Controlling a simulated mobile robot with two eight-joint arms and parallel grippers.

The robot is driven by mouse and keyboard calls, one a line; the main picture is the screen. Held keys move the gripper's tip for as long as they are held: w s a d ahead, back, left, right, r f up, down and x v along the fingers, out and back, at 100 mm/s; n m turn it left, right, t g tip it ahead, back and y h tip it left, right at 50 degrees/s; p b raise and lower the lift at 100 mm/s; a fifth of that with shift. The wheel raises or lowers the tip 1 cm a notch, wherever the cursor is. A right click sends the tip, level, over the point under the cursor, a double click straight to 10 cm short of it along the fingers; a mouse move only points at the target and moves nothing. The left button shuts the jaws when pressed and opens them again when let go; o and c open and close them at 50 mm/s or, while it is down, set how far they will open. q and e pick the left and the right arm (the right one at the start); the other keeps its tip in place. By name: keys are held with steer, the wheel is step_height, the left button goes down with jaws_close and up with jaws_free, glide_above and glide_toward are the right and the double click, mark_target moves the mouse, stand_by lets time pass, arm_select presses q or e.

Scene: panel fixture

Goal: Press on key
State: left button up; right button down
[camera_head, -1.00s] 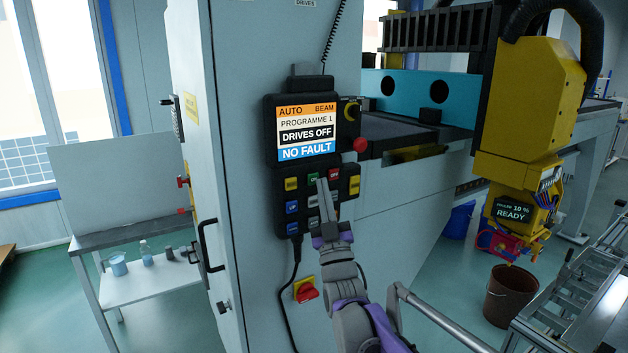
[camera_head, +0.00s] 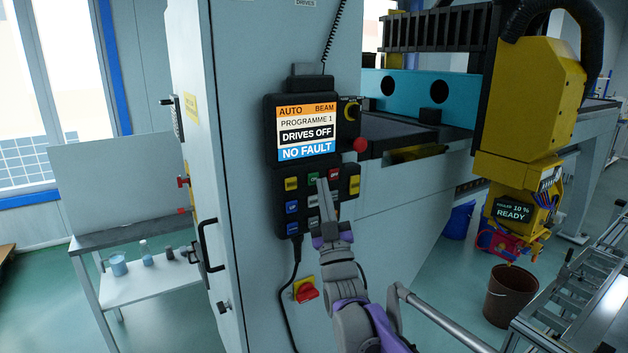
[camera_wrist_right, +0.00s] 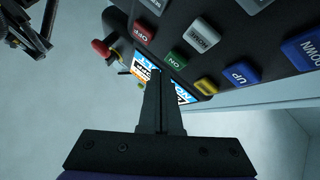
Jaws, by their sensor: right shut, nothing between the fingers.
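The green ON key (camera_head: 313,177) is on the keypad of the dark hanging control panel (camera_head: 283,226). It shows more clearly in the right wrist view (camera_wrist_right: 176,58), beside the red OFF key (camera_wrist_right: 143,31) and a grey HOME key (camera_wrist_right: 200,36). My right gripper (camera_head: 322,183) is shut and empty, with its fingertips over the keypad just right of the ON key in the head view. In the wrist view the fingertips (camera_wrist_right: 155,73) appear left of and a little below the ON key; I cannot tell whether they touch anything. My left gripper is not in view.
The panel screen (camera_head: 306,133) reads AUTO, BEAM, PROGRAMME 1, DRIVES OFF, NO FAULT. A red knob (camera_head: 360,145) sticks out at the panel's right. Yellow (camera_wrist_right: 207,86) and blue UP (camera_wrist_right: 241,73) keys are close by. A red-yellow switch (camera_head: 306,290) is below.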

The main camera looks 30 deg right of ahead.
steer(key=shift+w, duration=0.15)
stand_by(0.6)
steer(key=shift+w, duration=0.35)
steer(key=shift+w, duration=0.35)
stand_by(0.6)
steer(key=shift+s, duration=0.1)
steer(key=shift+s+p, duration=0.35)
steer(key=shift+s, duration=0.4)
steer(key=shift+s+d, duration=0.2)
steer(key=shift+s, duration=2.25)
